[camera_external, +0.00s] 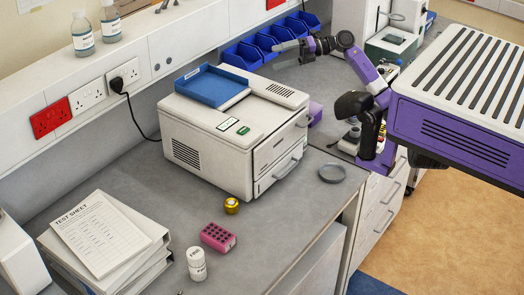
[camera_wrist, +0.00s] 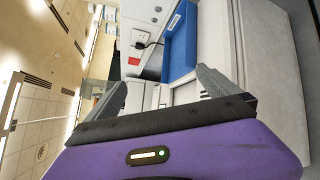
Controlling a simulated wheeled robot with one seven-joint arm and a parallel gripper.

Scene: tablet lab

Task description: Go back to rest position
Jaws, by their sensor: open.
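My purple arm reaches up and to the left in the external view, over the back of the bench. My gripper (camera_external: 283,47) points left there, in front of the blue bins. In the wrist view my gripper (camera_wrist: 160,88) has two grey fingers spread wide apart with nothing between them. A white benchtop machine (camera_external: 240,130) stands in the middle of the bench, with a blue tray (camera_external: 207,85) on top. The white machine (camera_wrist: 245,50) and blue tray (camera_wrist: 180,45) also show in the wrist view, turned sideways.
Blue bins (camera_external: 243,55) line the wall. A grey dish (camera_external: 332,173), yellow roll (camera_external: 231,205), pink tube rack (camera_external: 218,237) and white bottle (camera_external: 196,264) stand at the front, near stacked binders (camera_external: 105,245). A white-and-green device (camera_external: 392,42) stands behind my arm.

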